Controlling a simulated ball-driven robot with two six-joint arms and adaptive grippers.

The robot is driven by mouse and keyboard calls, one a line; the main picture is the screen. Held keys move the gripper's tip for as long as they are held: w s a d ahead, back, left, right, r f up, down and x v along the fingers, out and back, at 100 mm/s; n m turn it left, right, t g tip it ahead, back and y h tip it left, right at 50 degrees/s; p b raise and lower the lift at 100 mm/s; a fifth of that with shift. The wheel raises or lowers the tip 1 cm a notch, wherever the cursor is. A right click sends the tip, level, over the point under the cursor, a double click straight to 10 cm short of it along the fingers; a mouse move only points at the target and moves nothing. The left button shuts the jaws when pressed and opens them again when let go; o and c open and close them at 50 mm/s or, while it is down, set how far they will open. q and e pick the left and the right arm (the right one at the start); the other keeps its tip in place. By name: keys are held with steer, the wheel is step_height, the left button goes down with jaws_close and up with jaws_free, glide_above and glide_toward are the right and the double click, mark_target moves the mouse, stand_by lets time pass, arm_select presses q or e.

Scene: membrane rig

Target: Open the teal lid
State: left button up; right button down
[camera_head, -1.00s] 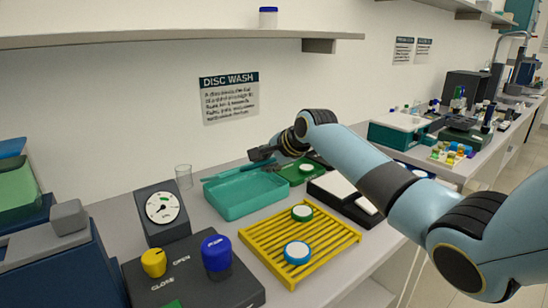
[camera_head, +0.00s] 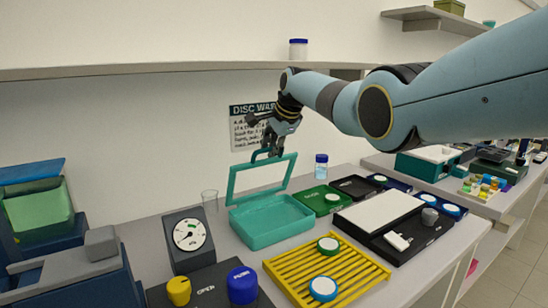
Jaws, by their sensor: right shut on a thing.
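The teal lid (camera_head: 233,184) is an open frame with a pale, see-through middle. It stands raised, tilted up behind the teal tray (camera_head: 268,238), with its lower edge at the tray's back edge. The tray's inside is open to view and looks empty. My right gripper (camera_head: 268,154) comes down from above and is shut on the lid's top edge. Its fingertips are small and partly dark in this view. My left gripper is not in view.
A gauge (camera_head: 189,236) and a box with a yellow knob (camera_head: 178,291) and a blue knob (camera_head: 242,285) stand front left. A yellow rack (camera_head: 295,279) holds discs. A clear glass (camera_head: 209,201) stands left of the tray. A shelf (camera_head: 150,71) runs above.

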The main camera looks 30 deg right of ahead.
steer(key=shift+w+r, duration=0.25)
steer(key=shift+w, duration=0.1)
steer(key=shift+r, duration=0.1)
steer(key=c, duration=1.7)
jaws_free()
steer(key=shift+d, duration=0.1)
steer(key=shift+o, duration=0.4)
steer(key=shift+s, duration=0.1)
steer(key=v, duration=1.2)
